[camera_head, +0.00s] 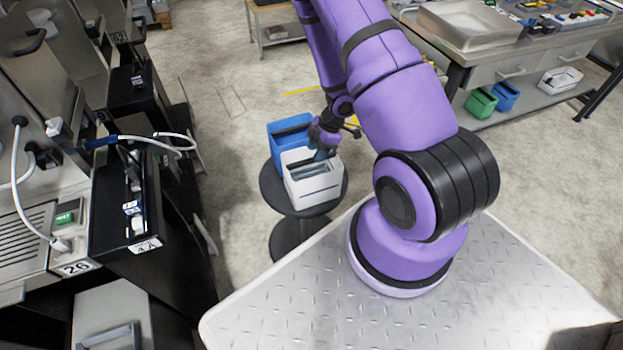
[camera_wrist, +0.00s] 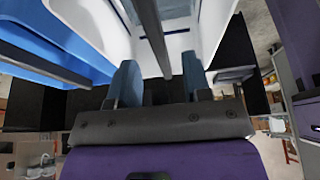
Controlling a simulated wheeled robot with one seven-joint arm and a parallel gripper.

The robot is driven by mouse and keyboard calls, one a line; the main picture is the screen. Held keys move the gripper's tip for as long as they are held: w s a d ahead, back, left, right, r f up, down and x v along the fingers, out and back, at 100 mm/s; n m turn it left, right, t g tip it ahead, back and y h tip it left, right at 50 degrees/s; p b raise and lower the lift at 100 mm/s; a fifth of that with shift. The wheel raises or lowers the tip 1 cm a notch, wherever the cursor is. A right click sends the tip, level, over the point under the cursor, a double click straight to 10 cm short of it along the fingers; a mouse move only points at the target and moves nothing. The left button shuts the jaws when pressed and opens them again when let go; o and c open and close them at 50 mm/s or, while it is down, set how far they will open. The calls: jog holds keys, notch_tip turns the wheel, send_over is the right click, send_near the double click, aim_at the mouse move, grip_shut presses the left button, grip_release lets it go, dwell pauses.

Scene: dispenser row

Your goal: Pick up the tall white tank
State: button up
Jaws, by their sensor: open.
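The white tank (camera_head: 313,188) stands upright on a small round dark stool, just in front of a blue tank (camera_head: 287,128). My gripper (camera_head: 321,154) is over the top of the white tank, with its fingers down at the opening. In the wrist view, the white tank (camera_wrist: 226,22) fills the upper middle and its grey handle bar (camera_wrist: 151,36) runs toward the gap between the two fingers of my gripper (camera_wrist: 160,78). The fingers are apart, and I see no grip on the bar. The blue tank (camera_wrist: 55,42) is at the upper left of the wrist view.
The round stool (camera_head: 331,199) is small. Dark dispensers (camera_head: 128,215) with white hoses stand at the left. At the right, a metal bench (camera_head: 540,50) holds a tray, and its lower shelf carries a green bin (camera_head: 481,103), a blue bin (camera_head: 506,96) and a white bin (camera_head: 560,80).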

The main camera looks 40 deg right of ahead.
aim_at(310, 163)
jog(key=shift+x, duration=2.95)
jog(key=shift+f, duration=0.25)
grip_shut()
